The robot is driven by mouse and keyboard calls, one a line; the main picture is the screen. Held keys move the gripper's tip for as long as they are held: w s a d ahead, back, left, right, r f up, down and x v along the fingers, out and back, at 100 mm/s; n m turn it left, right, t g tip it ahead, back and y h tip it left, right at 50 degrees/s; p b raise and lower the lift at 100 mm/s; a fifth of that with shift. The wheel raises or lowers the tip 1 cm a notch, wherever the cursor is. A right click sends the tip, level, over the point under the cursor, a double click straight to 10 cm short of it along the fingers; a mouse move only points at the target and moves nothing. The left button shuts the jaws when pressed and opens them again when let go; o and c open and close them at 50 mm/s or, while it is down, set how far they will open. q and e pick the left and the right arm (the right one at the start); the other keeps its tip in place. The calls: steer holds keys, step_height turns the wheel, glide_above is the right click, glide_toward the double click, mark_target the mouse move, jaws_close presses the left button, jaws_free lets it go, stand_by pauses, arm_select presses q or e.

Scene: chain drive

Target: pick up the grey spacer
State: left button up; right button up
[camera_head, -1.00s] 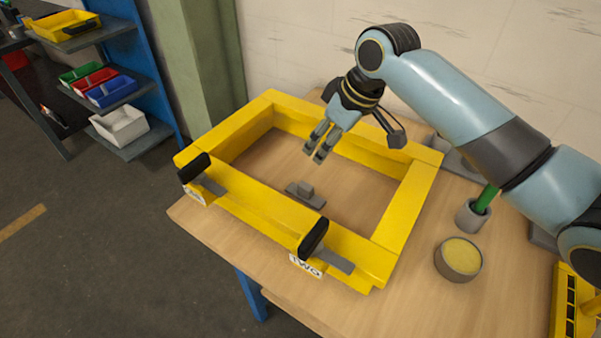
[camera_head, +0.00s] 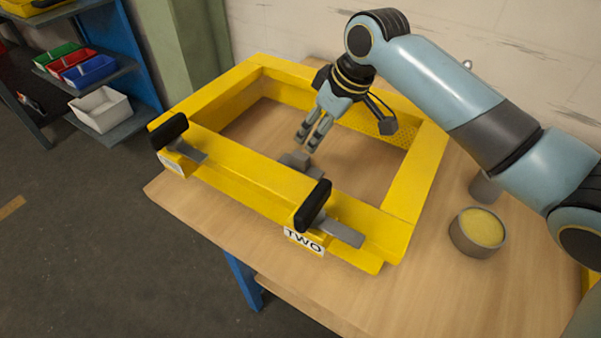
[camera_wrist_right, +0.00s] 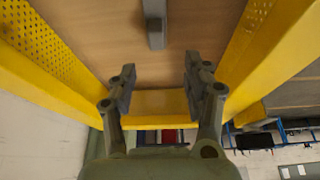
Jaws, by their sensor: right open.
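The grey spacer (camera_head: 297,161) sits on the wooden table inside the yellow frame (camera_head: 240,169), near the frame's front bar. It also shows at the top of the right wrist view (camera_wrist_right: 155,20), beyond my fingertips. My right gripper (camera_head: 308,146) points down inside the frame, very close to the spacer in the head view. In the wrist view my right gripper (camera_wrist_right: 157,80) is open, with nothing between its fingers and a gap to the spacer. The spacer's lower part is partly hidden by the front bar. My left gripper is not in view.
Two black-handled clamps (camera_head: 170,131) (camera_head: 312,206) stand on the front bar, the right one above a "TWO" label (camera_head: 304,243). A round tin with yellow content (camera_head: 480,231) and a grey cup (camera_head: 485,188) stand right of the frame. Shelves with bins (camera_head: 101,109) are at the left.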

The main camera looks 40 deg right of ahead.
mark_target(302, 155)
steer(key=x, duration=0.5)
steer(key=shift+w+f, duration=0.1)
steer(key=shift+f, duration=0.3)
steer(key=x, duration=0.3)
steer(key=b+x, duration=0.1)
steer(key=x, duration=0.1)
steer(key=shift+w+d+f, duration=0.2)
steer(key=shift+w+d, duration=0.05)
jaws_close()
